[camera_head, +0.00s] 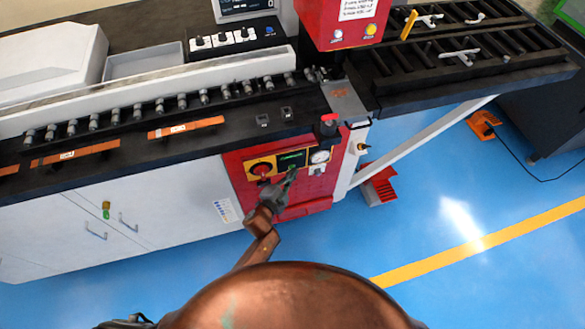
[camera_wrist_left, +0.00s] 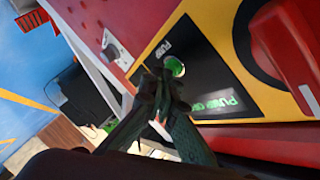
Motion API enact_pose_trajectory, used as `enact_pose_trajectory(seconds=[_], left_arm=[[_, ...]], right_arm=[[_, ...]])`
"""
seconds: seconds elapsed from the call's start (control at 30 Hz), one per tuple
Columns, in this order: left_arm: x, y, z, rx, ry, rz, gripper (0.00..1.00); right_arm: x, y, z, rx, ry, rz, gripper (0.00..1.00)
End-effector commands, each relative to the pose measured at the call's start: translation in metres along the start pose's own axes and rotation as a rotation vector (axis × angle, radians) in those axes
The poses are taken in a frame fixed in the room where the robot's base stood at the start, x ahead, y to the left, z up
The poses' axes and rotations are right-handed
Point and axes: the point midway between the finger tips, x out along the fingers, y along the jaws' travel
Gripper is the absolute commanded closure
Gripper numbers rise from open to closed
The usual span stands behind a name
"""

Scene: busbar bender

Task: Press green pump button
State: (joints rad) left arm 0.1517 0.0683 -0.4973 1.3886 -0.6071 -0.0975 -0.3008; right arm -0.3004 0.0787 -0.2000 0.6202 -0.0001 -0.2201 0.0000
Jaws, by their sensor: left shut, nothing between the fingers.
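The green pump button (camera_wrist_left: 174,66) shows in the left wrist view on a black panel with a yellow border. The panel (camera_head: 291,160) is on the red front of the machine, and its display is lit green. My left gripper (camera_head: 291,172) is shut and empty, with its fingertips at the lower part of this panel. In the left wrist view the fingertips (camera_wrist_left: 160,75) are right beside the green button; I cannot tell whether they touch it. In the head view the gripper hides most of the button.
A red rotary switch (camera_head: 261,169) on yellow is left of the panel, and a round gauge (camera_head: 320,156) is right of it. A red foot pedal (camera_head: 379,186) stands on the blue floor. The dark bench edge overhangs above the panel.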

Motion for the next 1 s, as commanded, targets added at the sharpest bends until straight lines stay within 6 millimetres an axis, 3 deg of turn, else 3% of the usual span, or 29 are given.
enact_pose_trajectory(seconds=[0.67,1.0], left_arm=[[0.003,-0.003,0.002,0.0,0.0,-0.001,1.0],[-0.007,0.004,-0.005,-0.001,0.0,-0.001,1.0]], right_arm=[[0.0,0.001,0.0,0.0,0.0,0.001,0.33],[-0.004,0.002,-0.001,-0.001,0.002,0.002,0.33]])
